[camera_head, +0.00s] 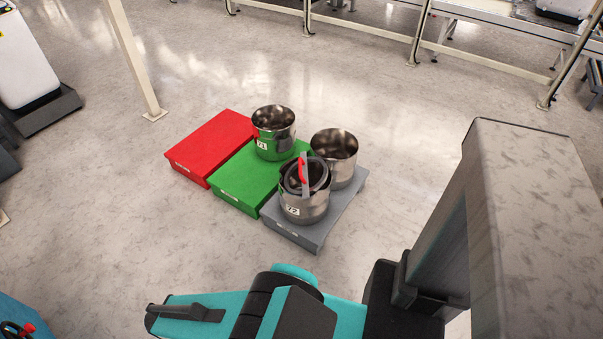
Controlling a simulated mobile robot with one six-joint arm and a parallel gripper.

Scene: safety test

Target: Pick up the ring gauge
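What looks like the ring gauge, a dark grey ring with a red-and-grey handle bar (304,172), rests at the mouth of a metal pot labelled 72 (304,211). The ring sits tilted across the opening, and the bar rises above the rim. The pot stands on the grey platform (310,240). Teal and black links of my arm cross the bottom of the view, well apart from the pots. No gripper fingers can be made out there.
A second pot (337,155) stands behind on the grey platform. A pot labelled 71 (275,135) stands on the green platform (238,187). The red platform (212,140) is bare. A post (137,60) rises at the upper left. Open floor surrounds the platforms.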

